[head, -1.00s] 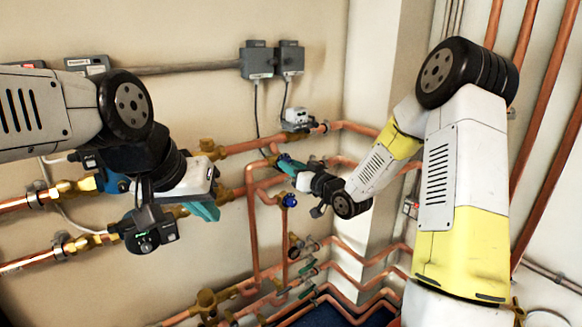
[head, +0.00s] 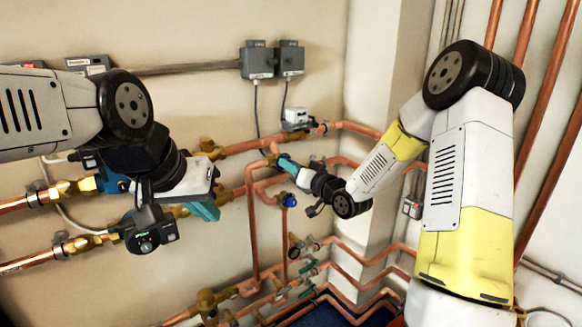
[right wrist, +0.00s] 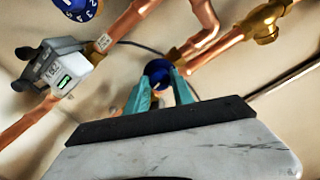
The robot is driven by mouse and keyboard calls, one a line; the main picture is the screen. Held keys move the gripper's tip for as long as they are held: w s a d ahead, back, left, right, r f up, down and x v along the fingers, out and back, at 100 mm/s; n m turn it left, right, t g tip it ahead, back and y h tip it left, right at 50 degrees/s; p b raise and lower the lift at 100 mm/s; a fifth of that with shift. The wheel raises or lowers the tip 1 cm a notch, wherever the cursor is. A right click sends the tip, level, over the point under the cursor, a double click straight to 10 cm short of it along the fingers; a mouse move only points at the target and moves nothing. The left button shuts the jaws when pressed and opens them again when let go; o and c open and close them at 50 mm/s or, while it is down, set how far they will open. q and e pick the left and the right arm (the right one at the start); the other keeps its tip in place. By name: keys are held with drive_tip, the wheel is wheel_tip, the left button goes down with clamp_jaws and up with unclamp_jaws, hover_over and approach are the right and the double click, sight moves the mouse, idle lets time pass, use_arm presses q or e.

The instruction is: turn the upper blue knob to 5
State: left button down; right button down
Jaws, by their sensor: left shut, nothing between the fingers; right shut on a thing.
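My right gripper (head: 284,160) is at the pipes in the middle, its teal fingers shut on a blue knob. In the right wrist view the two fingertips (right wrist: 159,84) sit on either side of this upper blue knob (right wrist: 158,68); its number marks cannot be read. In the head view the gripper mostly hides it. A lower blue knob (head: 289,200) stands below, apart from the gripper. My left gripper (head: 204,209) is shut and empty, in front of the left pipes. Another blue knob (right wrist: 78,6) with white numbers shows at the top edge of the right wrist view.
A grey-white device with a green display (right wrist: 60,68) sits on the copper pipe beside the held knob; it also shows in the head view (head: 297,118). Two grey boxes (head: 272,60) hang on the wall. Lower pipes with valves (head: 300,270) run underneath.

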drive_tip(key=c, duration=1.1)
unclamp_jaws()
drive_tip(key=v, duration=0.8)
drive_tip(key=shift+w, duration=0.1)
